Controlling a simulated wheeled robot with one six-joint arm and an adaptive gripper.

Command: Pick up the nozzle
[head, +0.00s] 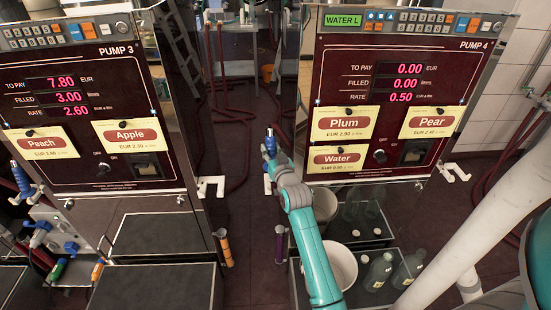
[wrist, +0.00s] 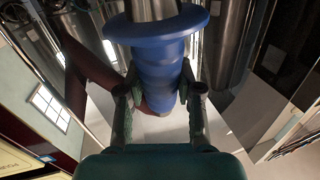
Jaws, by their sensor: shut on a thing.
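The blue nozzle (wrist: 158,62) stands between the two fingers of my gripper (wrist: 158,85) in the wrist view, with a wide blue collar near its top. The fingers are shut on its body from both sides. In the head view the nozzle's blue tip (head: 270,142) shows above my gripper (head: 270,160), at the left side of Pump 4 (head: 300,130). My arm hides the nozzle's lower part in the head view. I cannot tell whether it still touches its holder.
Pump 3 (head: 165,172) stands on the left, with a white hook (head: 210,187) on its side. Another blue nozzle (head: 20,178) is at the far left. A white bowl (head: 340,262) and bottles (head: 380,270) sit below Pump 4. The gap between the pumps has a dark red hose (head: 222,120).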

